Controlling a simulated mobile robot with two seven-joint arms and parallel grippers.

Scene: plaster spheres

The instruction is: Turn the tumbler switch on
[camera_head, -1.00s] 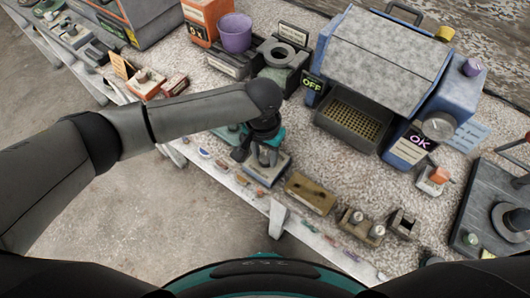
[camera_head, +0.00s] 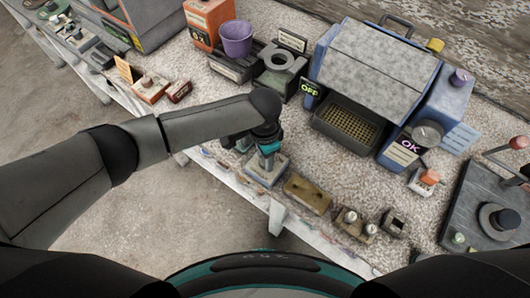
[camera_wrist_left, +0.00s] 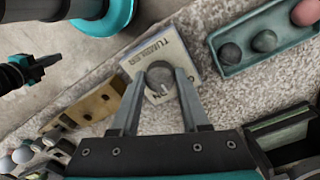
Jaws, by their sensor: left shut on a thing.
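The tumbler switch is a pale block (camera_wrist_left: 184,58) with "TUMBLER" lettering, part of the letters "ON" and a dark round knob (camera_wrist_left: 160,76). In the head view the block (camera_head: 257,178) sits near the table's front edge. My left gripper (camera_head: 268,163) is over it, pointing down. In the left wrist view its two fingers (camera_wrist_left: 159,80) are shut on the knob, one on each side. A pale mark shows on the knob's lower edge. The gripper partly hides the block in the head view. What looks like my right gripper (camera_wrist_left: 36,68) shows small at the left of the wrist view.
A tan block (camera_head: 307,194) and a small block with two round knobs (camera_head: 355,222) stand right of the switch. A teal tray (camera_wrist_left: 263,43) with round pieces lies close beside it. A large blue machine (camera_head: 372,75) stands behind. Speckled tabletop lies free between.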

